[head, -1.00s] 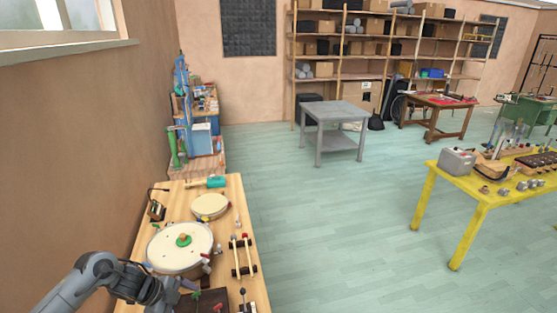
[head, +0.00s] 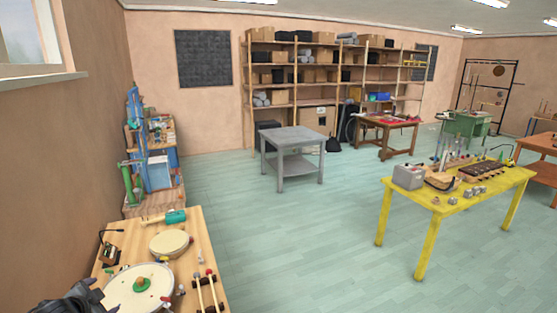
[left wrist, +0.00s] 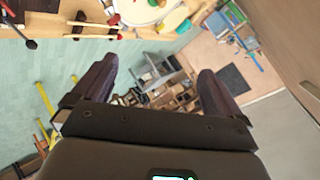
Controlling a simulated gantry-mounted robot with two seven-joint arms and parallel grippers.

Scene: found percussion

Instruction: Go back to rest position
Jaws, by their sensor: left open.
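My left gripper shows in the left wrist view (left wrist: 158,66) with its two dark fingers wide apart and nothing between them. In the head view only a dark part of my left arm shows at the bottom left corner, beside the wooden bench (head: 190,218). A large cream drum (head: 125,292) with a green and orange piece on it lies on the bench close to that arm. The arm's outline cuts into the drum's left side in the picture; I cannot tell whether they touch. My right gripper is in neither view.
A smaller drum (head: 169,243), a teal-headed mallet (head: 176,217) and a small rack (head: 207,293) lie on the bench. A blue and green contraption (head: 150,165) stands behind it. A grey table (head: 293,138) and a yellow table (head: 455,198) stand apart, with open floor (head: 300,235) between.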

